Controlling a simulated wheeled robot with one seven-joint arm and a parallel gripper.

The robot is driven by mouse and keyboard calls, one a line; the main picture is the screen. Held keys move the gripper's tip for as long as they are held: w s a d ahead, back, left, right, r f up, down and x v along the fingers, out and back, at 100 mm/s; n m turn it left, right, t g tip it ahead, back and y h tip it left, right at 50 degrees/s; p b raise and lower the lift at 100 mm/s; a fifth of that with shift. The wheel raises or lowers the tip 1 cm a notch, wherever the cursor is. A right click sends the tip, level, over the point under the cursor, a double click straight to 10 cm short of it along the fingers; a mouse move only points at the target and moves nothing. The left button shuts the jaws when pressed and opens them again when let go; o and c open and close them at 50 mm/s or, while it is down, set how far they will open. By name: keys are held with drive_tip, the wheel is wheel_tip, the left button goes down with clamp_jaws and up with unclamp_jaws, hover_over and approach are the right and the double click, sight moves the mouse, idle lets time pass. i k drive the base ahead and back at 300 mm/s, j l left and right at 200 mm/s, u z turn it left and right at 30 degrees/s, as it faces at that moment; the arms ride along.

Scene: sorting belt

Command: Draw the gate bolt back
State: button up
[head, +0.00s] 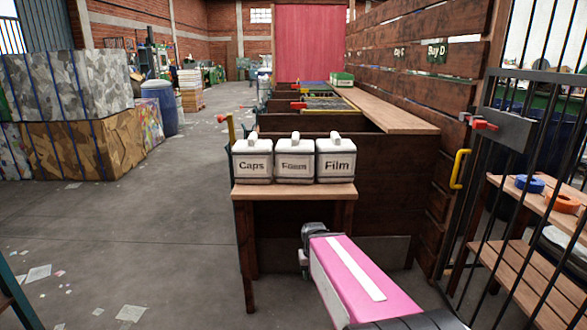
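The barred metal gate (548,75) stands at the right, upright beside the wooden plank wall. A dark grey lock plate (510,128) sits on its near-side edge. The red bolt handle (484,124) sticks out from the plate's left end, and a small red part shows just left of it near the post. I cannot tell how far the bolt reaches into the post. A yellow pull handle (459,169) is below the bolt. My pink arm link with a white stripe is at the bottom centre, well below and left of the bolt. I cannot see my gripper's fingers.
White containers labelled Caps (252,162) and Film (336,162) stand with a third on a wooden shelf (290,190) ahead. Behind the bars, a wooden bench (550,207) holds blue and orange rolls. Open floor (150,215) lies to the left, before stacked bales (65,150).

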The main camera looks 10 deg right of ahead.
sight(478, 124)
drive_tip(key=z, duration=1.6)
